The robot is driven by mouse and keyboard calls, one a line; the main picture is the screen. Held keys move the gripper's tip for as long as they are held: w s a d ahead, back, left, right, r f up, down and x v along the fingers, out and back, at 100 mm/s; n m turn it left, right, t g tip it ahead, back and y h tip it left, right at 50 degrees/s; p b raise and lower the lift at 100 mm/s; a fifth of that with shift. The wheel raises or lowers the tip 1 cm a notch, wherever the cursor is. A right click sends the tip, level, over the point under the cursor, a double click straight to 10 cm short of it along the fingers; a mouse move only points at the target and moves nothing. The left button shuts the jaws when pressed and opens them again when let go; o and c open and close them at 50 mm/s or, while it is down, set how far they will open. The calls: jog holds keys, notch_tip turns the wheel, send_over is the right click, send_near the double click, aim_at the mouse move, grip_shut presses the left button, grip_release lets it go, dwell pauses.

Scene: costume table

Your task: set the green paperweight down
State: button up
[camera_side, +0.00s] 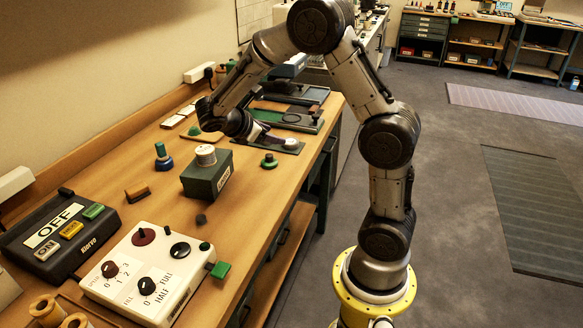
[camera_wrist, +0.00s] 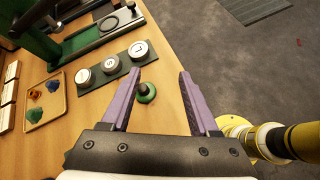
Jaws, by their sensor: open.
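The green paperweight (camera_side: 269,162) is a small green disc with a dark knob on top. It stands upright on the wooden table near its right edge in the side view. In the wrist view the paperweight (camera_wrist: 147,93) shows between the two purple fingers, nearer the left one, with clear room to the right one. My gripper (camera_side: 270,142) is open and appears above and just behind the paperweight in the side view. In the wrist view my gripper (camera_wrist: 158,80) holds nothing. I cannot tell the exact height of the fingertips above the knob.
A dark panel with round pale buttons (camera_wrist: 109,65) lies close to the paperweight. A yellow tray (camera_wrist: 34,116) holds small coloured pieces. A dark green box (camera_side: 207,178) with a white round top stands left of the paperweight. Bare table lies in front of the paperweight.

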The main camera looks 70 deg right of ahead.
jog(key=s+a+r+m+t+y, duration=0.2)
jog(key=s+a+m+t+y, duration=0.2)
jog(key=s+a, duration=0.4)
jog(key=s+a+r+m+t+y, duration=0.3)
jog(key=s+a+m+y, duration=0.3)
jog(key=a, duration=0.8)
jog(key=shift+s+r+m+t+y, duration=0.35)
jog(key=shift+s+m+t, duration=0.3)
jog(key=shift+s, duration=0.2)
